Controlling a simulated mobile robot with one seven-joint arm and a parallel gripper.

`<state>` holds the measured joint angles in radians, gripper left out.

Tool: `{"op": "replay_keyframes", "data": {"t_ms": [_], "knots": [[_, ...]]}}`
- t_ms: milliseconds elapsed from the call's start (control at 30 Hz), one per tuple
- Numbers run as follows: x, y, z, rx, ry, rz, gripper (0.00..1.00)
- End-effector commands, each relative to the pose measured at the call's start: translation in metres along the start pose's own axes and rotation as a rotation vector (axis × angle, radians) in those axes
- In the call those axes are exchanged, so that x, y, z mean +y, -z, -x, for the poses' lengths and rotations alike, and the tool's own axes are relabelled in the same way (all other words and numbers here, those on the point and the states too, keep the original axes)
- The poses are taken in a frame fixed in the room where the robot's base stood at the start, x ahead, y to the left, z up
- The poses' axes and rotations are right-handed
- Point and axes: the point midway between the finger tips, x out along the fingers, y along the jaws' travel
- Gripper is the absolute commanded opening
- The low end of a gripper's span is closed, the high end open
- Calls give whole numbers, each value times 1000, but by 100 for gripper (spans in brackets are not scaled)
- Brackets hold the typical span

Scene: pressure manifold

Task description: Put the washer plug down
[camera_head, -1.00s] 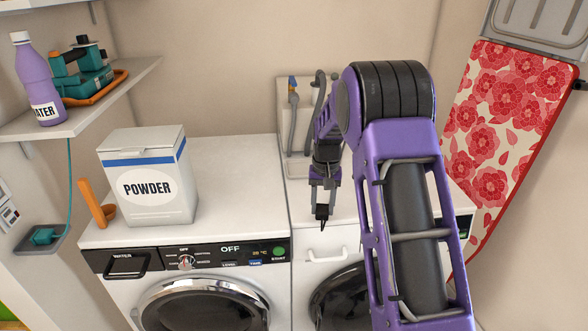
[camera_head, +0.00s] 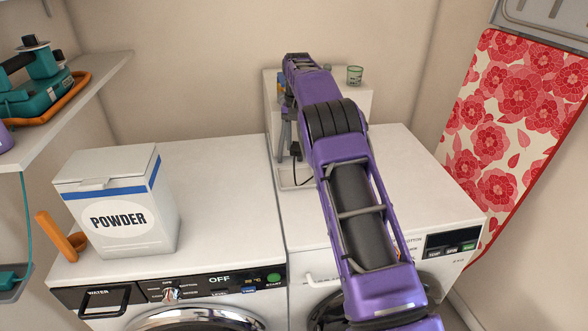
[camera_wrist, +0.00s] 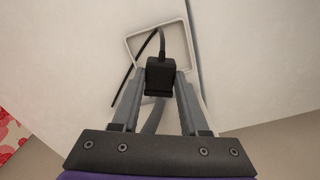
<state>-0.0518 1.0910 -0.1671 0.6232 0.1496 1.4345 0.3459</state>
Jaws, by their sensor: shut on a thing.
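The washer plug is a small black block with a dark cord (camera_wrist: 160,77), seen in the wrist view between my fingertips. My gripper (camera_wrist: 158,88) is shut on it. In the head view my gripper (camera_head: 290,147) is at the back of the right machine's top, by the gap between the two machines, partly behind my arm.
A white powder box (camera_head: 120,205) and an orange scoop (camera_head: 62,238) stand on the left machine. The left machine's top (camera_head: 215,190) is mostly clear. A flowered ironing board (camera_head: 515,120) leans at right.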

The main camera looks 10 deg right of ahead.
Motion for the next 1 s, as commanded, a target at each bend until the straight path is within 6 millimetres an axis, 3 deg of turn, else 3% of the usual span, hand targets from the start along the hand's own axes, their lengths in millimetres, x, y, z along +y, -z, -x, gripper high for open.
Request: {"op": "replay_keyframes", "data": {"t_ms": [567,800,1000], "knots": [[-1,0,-60,-2,-1,0,0],[-1,0,-97,-1,-1,0,0],[-1,0,-99,1,0,0,0]]}}
